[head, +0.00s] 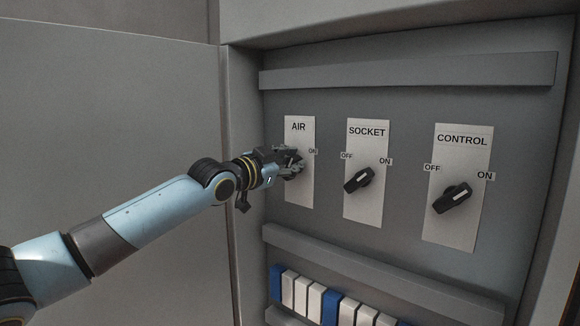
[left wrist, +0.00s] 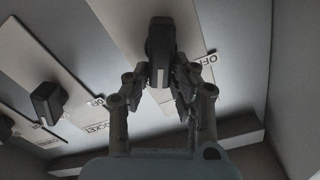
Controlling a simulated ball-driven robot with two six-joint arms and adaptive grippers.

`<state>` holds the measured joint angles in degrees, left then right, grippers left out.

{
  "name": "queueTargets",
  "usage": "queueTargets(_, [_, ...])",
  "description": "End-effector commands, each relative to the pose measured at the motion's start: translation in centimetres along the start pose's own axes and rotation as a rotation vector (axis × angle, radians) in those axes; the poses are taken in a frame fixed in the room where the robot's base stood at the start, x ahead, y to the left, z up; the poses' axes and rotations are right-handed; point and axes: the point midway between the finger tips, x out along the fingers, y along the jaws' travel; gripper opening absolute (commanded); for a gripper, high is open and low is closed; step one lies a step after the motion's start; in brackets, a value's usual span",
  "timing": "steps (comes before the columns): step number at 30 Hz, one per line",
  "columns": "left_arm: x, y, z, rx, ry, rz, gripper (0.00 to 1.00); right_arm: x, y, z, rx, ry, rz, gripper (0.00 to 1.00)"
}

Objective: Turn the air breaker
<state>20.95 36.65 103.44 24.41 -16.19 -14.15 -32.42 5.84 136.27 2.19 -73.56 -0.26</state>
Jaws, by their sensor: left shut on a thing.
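The air breaker is a black rotary knob on a white plate labelled AIR (head: 299,128) at the left of the panel. In the head view my left gripper (head: 296,162) covers the knob and the OFF label side; the ON label shows to its right. In the left wrist view the black knob (left wrist: 160,45) stands between the two fingers of my left gripper (left wrist: 160,88), which are shut on it. The exact angle of the knob is hard to tell. My right gripper is not in view.
The socket knob (head: 358,180) and control knob (head: 453,198) sit to the right on their own plates. Grey rails (head: 410,70) run above and below (head: 370,272). White and blue terminal blocks (head: 331,307) line the bottom. The cabinet's left wall (head: 240,130) stands close to my arm.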

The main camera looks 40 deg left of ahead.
Motion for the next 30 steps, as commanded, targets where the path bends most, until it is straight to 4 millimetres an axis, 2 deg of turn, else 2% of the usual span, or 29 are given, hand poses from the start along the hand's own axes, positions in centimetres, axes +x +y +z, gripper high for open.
queueTargets(8, [0.0,0.6,0.4,0.190,-0.004,0.002,0.00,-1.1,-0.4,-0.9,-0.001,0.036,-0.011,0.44])
queueTargets(12, [0.0,0.7,0.4,0.256,-0.004,0.003,0.00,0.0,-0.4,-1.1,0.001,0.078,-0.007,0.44])
queueTargets(19, [0.0,0.8,0.3,0.312,-0.003,0.002,0.00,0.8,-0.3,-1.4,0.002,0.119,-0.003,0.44])
queueTargets(30, [0.0,0.8,0.3,0.324,-0.003,0.002,0.00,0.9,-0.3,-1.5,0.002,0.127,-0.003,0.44])
